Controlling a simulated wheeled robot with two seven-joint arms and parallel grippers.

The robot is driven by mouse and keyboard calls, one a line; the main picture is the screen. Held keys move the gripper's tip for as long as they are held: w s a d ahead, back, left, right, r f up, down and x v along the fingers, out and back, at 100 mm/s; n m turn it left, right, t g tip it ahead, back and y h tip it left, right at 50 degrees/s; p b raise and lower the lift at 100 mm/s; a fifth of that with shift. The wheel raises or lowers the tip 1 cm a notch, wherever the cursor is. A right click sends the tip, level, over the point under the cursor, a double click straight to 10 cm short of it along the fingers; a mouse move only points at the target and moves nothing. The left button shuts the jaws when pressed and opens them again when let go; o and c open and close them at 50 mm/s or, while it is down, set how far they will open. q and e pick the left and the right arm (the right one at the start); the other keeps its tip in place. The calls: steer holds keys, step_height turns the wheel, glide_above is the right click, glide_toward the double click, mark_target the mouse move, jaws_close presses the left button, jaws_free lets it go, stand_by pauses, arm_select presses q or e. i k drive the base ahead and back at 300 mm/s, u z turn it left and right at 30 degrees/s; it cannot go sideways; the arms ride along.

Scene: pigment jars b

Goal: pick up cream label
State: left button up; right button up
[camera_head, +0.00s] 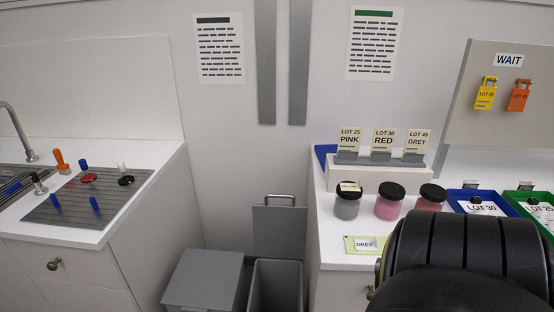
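Three cream label cards stand upright in grey holders on a white block: LOT 25 PINK (350,138), LOT 30 RED (383,139) and LOT 45 GREY (418,140). A small cream piece (350,187) lies at the black lid of the left jar, which has grey contents (346,207). A small white tag reading GREY (365,244) lies on a pale yellow-green card (350,246) at the counter's front edge. A black part of my arm covers the lower right. Neither gripper is in view, and the arm hides part of the counter.
A pink jar (388,206) and a reddish jar (431,198) stand beside the grey one. Blue (455,195) and green (515,197) trays are to the right. A WAIT board (500,100) holds tags. Grey bins (205,280) stand between the counters; a sink counter is left.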

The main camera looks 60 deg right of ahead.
mark_target(355, 187)
steer(key=u, duration=1.5)
steer(key=k, duration=1.6)
steer(key=z, duration=1.9)
